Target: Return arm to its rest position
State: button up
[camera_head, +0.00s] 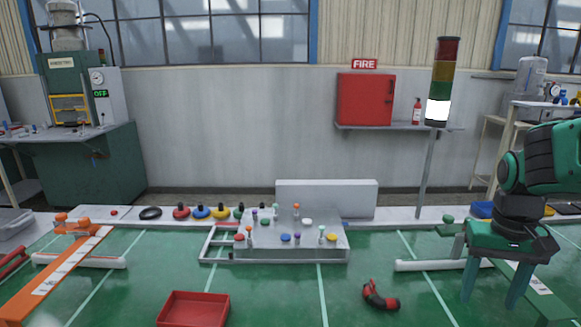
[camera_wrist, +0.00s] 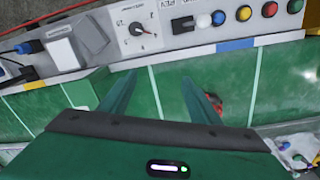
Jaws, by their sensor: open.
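My gripper (camera_head: 493,288) is at the right of the head view, pointing down over the green work surface. Its two green fingers are spread apart with nothing between them. In the wrist view my gripper (camera_wrist: 157,90) also shows both fingers apart and empty. A short curved red-and-black piece (camera_head: 380,296) lies on the green surface, left of my gripper and apart from it. A bit of red (camera_wrist: 214,104) shows beside the right finger in the wrist view, partly hidden by it.
A red tray (camera_head: 193,309) sits at the front. A grey board with coloured knobs (camera_head: 290,240) stands mid-table. An orange-and-white beam (camera_head: 72,268) lies left and a white bar (camera_head: 440,265) lies near my arm. Green surface between tray and curved piece is clear.

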jog(key=s+d+f+m, duration=0.1)
jog(key=s+m, duration=0.1)
jog(key=s, duration=1.2)
jog(key=shift+d+y, duration=0.35)
jog(key=shift+y, duration=0.05)
